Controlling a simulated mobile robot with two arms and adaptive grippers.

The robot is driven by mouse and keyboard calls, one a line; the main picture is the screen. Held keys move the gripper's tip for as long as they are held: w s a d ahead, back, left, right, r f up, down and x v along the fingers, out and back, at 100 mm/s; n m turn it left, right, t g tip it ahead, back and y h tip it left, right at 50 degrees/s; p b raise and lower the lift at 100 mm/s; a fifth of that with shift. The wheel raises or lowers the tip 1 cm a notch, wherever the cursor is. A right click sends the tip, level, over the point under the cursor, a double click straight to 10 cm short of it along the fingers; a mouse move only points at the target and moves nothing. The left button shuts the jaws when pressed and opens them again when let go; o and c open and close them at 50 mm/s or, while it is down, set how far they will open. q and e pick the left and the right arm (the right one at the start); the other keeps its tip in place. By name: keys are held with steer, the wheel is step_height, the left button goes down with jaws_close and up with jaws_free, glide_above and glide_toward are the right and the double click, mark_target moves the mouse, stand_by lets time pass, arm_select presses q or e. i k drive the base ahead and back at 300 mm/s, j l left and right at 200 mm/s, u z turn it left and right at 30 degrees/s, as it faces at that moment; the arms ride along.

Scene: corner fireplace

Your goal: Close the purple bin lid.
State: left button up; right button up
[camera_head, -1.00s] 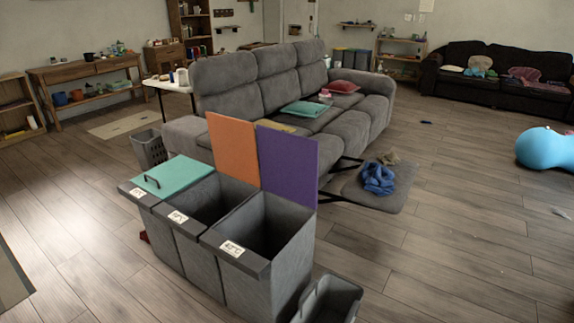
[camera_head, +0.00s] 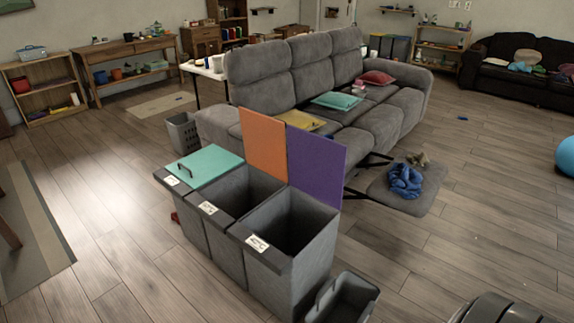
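The purple lid (camera_head: 316,164) stands upright at the back edge of the right-hand grey bin (camera_head: 291,262), which is open and looks empty inside. Next to it the orange lid (camera_head: 264,143) also stands up over the open middle bin (camera_head: 224,238). The teal lid (camera_head: 209,166) lies flat on the left-hand bin and has a dark handle. Neither of my grippers shows in the head view.
A small grey open container (camera_head: 343,298) sits on the floor right of the bins. A grey sofa (camera_head: 299,84) with an extended footrest (camera_head: 404,192) stands behind. A grey basket (camera_head: 184,133) is at the back left.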

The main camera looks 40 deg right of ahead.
mark_target(317, 163)
steer(key=l+u, duration=0.25)
steer(key=l, duration=0.35)
steer(key=l+u, duration=0.25)
steer(key=l, duration=0.3)
steer(key=k+l+u, duration=0.25)
steer(key=l, duration=0.35)
steer(key=i, duration=0.1)
